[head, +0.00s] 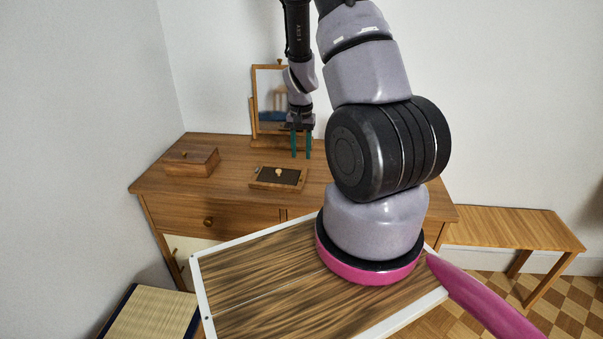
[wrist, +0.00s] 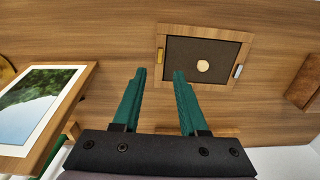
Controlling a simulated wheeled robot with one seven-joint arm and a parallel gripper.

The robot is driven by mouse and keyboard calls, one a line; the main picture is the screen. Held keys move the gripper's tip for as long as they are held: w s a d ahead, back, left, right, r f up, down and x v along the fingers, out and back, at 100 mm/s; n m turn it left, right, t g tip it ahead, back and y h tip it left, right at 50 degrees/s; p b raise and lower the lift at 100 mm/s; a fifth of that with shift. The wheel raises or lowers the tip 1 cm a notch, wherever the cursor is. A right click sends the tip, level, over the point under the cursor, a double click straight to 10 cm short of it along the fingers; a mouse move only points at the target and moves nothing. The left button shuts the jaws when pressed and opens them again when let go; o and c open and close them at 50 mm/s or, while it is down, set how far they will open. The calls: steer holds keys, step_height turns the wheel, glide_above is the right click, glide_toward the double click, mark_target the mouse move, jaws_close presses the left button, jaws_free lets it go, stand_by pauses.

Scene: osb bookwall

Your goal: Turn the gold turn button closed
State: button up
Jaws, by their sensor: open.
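A small wooden frame with a dark panel (head: 268,184) lies on the dresser top; it also shows in the wrist view (wrist: 160,45). A pale round knob (wrist: 203,66) sits on the panel. My gripper (head: 301,155) has green fingers pointing down, apart and empty, above the dresser behind the frame. In the wrist view my gripper (wrist: 160,74) touches nothing visible.
A wooden box (head: 192,162) stands to the left on the dresser (head: 235,157). A lower wooden bench (head: 515,228) is at right.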

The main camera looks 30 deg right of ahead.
mark_target(301, 178)
step_height(301, 178, down, 8)
steer(key=shift+f, duration=0.25)
jaws_close()
